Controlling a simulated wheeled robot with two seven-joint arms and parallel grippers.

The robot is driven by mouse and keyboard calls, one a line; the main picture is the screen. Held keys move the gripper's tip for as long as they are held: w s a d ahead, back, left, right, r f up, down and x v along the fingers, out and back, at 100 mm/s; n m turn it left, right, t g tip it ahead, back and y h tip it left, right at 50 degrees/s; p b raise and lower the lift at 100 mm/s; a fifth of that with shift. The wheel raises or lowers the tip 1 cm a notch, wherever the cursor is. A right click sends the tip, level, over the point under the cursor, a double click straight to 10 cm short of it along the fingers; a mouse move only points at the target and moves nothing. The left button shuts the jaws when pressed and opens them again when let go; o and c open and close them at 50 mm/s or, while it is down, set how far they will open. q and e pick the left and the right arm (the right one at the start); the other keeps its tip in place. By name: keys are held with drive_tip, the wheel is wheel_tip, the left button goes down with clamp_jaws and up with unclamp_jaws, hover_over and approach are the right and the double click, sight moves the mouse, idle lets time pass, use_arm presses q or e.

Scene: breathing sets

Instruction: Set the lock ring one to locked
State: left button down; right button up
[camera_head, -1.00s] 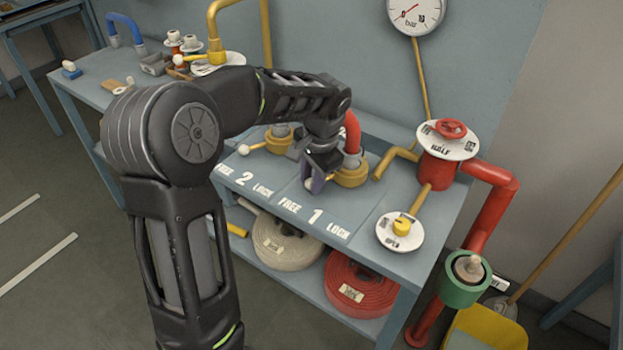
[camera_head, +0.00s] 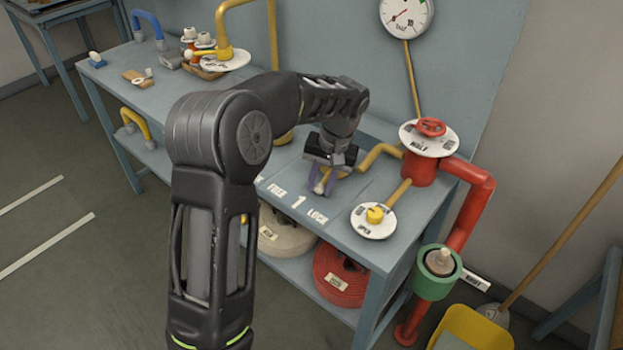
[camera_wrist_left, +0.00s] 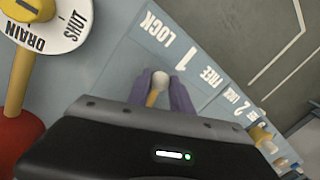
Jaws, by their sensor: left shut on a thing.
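The lock ring one lever ends in a white ball (camera_head: 319,188), by the bench edge marked FREE 1 LOCK (camera_head: 296,202). My left gripper (camera_head: 325,182) is over it, its purple fingers shut around the lever. In the left wrist view, the white ball (camera_wrist_left: 160,79) and a short yellow stem (camera_wrist_left: 152,98) lie between the two fingers (camera_wrist_left: 160,92). There the ball is near the "1", with LOCK (camera_wrist_left: 155,28) and FREE (camera_wrist_left: 212,77) on either side. The ring itself is hidden behind my gripper and wrist. My right gripper is not in view.
A white dial with a yellow knob (camera_head: 374,215) sits right of the gripper. A red valve wheel (camera_head: 431,127) and red pipe (camera_head: 465,220) stand beyond it. Coiled hoses (camera_head: 340,276) lie on the lower shelf. A yellow pipe (camera_head: 380,156) runs close behind the gripper.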

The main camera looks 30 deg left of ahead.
use_arm(q)
drive_tip(key=shift+w+d+n, duration=0.25)
drive_tip(key=shift+d+n, duration=0.4)
drive_tip(key=shift+n, duration=0.05)
drive_tip(key=shift+w+d+n, duration=0.2)
drive_tip(key=shift+d+n, duration=0.4)
drive_tip(key=shift+n, duration=0.1)
drive_tip(key=c, duration=1.1)
unclamp_jaws()
drive_tip(key=shift+c, duration=0.2)
wheel_tip(320, 180, up, 8)
drive_tip(key=d+p, duration=0.1)
drive_tip(key=shift+w+d+f, duration=0.15)
drive_tip(key=shift+w, duration=0.2)
